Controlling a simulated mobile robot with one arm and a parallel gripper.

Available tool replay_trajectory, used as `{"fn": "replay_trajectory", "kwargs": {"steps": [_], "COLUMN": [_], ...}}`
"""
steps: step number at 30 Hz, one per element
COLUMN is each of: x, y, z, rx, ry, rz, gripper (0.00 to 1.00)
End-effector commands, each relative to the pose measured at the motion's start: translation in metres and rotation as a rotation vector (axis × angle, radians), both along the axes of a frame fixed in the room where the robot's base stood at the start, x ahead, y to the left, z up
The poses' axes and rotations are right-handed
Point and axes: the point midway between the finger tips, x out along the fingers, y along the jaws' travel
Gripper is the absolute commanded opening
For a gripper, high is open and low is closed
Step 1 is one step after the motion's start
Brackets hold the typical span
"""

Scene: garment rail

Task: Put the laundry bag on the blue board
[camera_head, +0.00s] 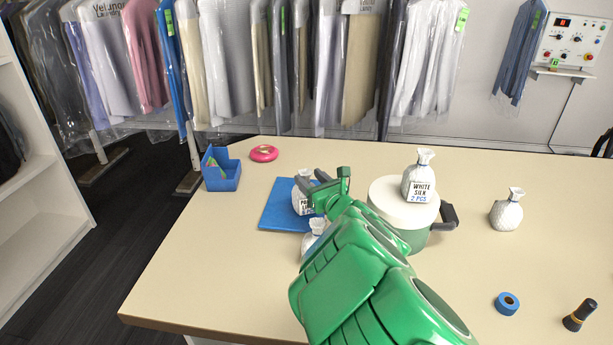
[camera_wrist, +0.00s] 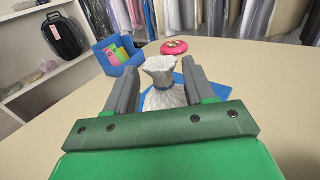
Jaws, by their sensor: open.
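A white laundry bag (camera_head: 299,201) with a partly hidden label stands on the blue board (camera_head: 273,212). My gripper (camera_head: 312,188) is open over the board at this bag. In the wrist view, the bag's tied neck (camera_wrist: 160,70) rises between my two spread fingers (camera_wrist: 160,88), and the bag looks upright. Whether either finger touches it I cannot tell. Part of the blue board (camera_wrist: 213,90) shows beside the bag. A second white bag (camera_head: 315,232) stands near the board's front edge, partly hidden by my arm.
A bag labelled "WHITE SILK" (camera_head: 419,170) stands on a white-lidded pot (camera_head: 391,210). A white bag (camera_head: 506,215), blue tape roll (camera_head: 498,301) and dark cylinder (camera_head: 578,315) are right. A blue bin (camera_head: 221,178) and pink ring (camera_head: 264,153) are left. The front-left table is clear.

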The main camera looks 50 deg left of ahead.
Motion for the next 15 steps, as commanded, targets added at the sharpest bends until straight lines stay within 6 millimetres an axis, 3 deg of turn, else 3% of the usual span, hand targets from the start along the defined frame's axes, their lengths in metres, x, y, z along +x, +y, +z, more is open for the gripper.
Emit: {"fn": "replay_trajectory", "kwargs": {"steps": [15], "x": [-0.008], "y": [-0.062], "z": [0.000], "rx": [-0.001], "ry": [0.000], "rz": [-0.002], "gripper": [0.54]}}
